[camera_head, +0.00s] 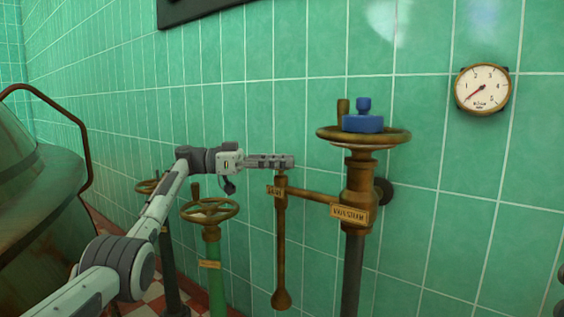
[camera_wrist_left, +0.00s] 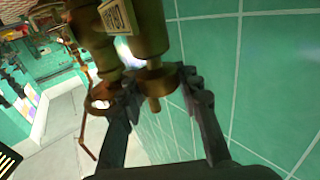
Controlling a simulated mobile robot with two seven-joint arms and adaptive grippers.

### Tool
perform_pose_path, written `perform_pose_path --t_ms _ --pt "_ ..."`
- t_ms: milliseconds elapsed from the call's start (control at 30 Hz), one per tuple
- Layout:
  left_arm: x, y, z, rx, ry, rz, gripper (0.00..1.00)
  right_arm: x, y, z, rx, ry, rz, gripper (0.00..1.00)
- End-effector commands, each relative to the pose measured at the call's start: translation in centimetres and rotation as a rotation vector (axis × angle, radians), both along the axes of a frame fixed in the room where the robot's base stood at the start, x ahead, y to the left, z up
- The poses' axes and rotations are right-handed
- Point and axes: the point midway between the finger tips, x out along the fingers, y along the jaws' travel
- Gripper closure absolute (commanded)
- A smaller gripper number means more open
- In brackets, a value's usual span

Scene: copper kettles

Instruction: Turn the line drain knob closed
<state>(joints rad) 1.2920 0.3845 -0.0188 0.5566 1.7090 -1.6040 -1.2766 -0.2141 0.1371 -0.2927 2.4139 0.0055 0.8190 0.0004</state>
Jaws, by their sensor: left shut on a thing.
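The line drain knob (camera_wrist_left: 155,82) is a small brass piece seen in the left wrist view, set on a brass fitting. My left gripper (camera_head: 284,162) reaches in from the left, level with the pipe top. In the left wrist view its fingers (camera_wrist_left: 160,82) lie on either side of the knob, shut on it. The knob's turn angle is hard to tell. My right gripper is not in view.
Right of the drain stands the main valve with a brass handwheel (camera_head: 330,134) and a blue block (camera_head: 362,123) on top. A gauge (camera_head: 483,89) hangs on the tiled wall. A kettle (camera_head: 35,190) is far left.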

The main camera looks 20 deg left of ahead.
Motion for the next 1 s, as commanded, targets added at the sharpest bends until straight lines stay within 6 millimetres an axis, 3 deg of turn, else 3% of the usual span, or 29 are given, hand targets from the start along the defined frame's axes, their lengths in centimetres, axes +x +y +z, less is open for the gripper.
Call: perform_pose_path --t_ms 133,167,333,667,1000 --pt "0.0 -0.1 -0.2 0.004 0.002 -0.003 0.96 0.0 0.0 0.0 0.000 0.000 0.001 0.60" --pt "0.0 -0.1 -0.2 0.004 0.002 -0.003 0.65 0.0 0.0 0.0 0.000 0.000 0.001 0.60" --pt "0.0 -0.1 -0.1 0.003 0.002 -0.001 0.44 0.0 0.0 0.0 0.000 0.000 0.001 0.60" --pt "-0.1 0.3 -0.1 0.001 0.001 0.001 0.44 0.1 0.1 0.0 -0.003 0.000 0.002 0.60" --pt "-1.6 5.2 0.0 -0.001 0.002 0.002 0.44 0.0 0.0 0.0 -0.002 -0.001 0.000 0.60"
